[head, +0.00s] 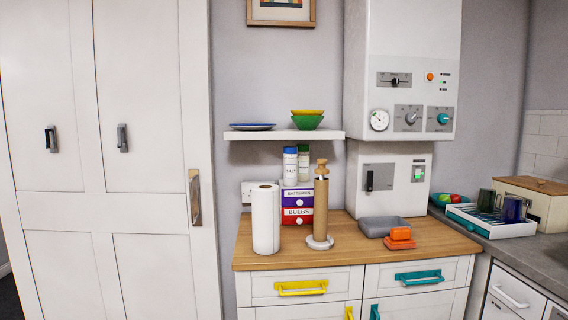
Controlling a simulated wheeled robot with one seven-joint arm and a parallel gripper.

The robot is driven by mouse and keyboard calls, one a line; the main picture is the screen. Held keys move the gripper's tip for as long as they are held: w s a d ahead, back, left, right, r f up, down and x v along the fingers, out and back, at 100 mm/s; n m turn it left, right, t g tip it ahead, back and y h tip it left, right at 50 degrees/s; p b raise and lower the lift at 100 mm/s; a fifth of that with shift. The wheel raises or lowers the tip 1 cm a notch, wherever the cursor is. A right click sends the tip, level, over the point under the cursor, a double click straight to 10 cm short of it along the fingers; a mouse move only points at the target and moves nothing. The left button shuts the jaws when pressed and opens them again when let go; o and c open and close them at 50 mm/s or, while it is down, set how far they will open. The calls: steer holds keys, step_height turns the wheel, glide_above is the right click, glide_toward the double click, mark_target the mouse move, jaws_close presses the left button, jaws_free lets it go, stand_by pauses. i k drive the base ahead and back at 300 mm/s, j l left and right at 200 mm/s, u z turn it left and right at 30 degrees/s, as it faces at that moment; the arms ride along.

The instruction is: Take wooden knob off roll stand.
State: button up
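The roll stand stands upright on the wooden counter, with a pale round base (320,243). A brown tube (320,210) is around its post. The wooden knob (321,166) sits at the top of the stand, above the tube, with a short darker band just under it. A white paper roll (265,218) stands upright to the left, apart from the stand. My gripper is not in view.
Behind the stand are stacked boxes (297,206) with salt and pepper jars on top. A shelf (285,134) with dishes is above. A grey tray (384,226) and orange blocks (400,237) lie to the right. The counter front (285,260) is clear.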

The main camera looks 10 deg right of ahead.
mark_target(322, 169)
steer(key=i+j+u, duration=0.2)
steer(key=i+u, duration=0.25)
steer(key=i+j+u, duration=0.1)
steer(key=i+u, duration=0.35)
steer(key=i+l+u, duration=0.1)
steer(key=i+u, duration=0.35)
steer(key=i+l+u, duration=0.25)
steer(key=i+u, duration=0.15)
steer(key=i+j+u, duration=0.25)
steer(key=i, duration=0.5)
steer(key=i+u, duration=0.3)
steer(key=i, duration=0.45)
steer(key=z, duration=2.1)
steer(key=j, duration=0.1)
